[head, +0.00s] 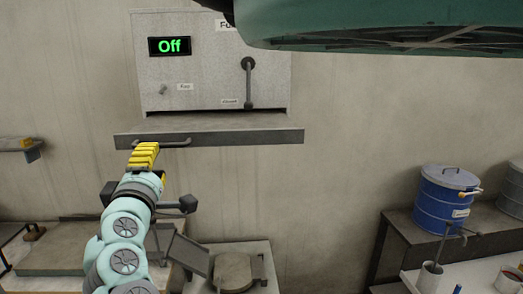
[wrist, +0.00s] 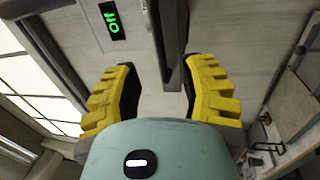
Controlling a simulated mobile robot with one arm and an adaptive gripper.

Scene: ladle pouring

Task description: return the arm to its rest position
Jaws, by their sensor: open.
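My gripper (head: 146,158) has yellow ridged fingers and is raised in front of the wall furnace, at the left end of its lower ledge, in the head view. In the wrist view my gripper (wrist: 158,90) is open, with its two yellow fingers spread apart. A grey handle bar (wrist: 172,40) shows between and beyond the fingertips; I cannot tell if it touches them. The furnace (head: 205,100) has a green "Off" display, which also shows in the wrist view (wrist: 112,20). Its grey lever (head: 248,85) hangs downward.
A dark bench (head: 400,222) at the right bears a blue lidded drum (head: 447,195). A white table (head: 470,278) stands front right with a cup of tools (head: 430,278). A low stand with a round plate (head: 233,272) is below the furnace. A teal body hangs across the upper right.

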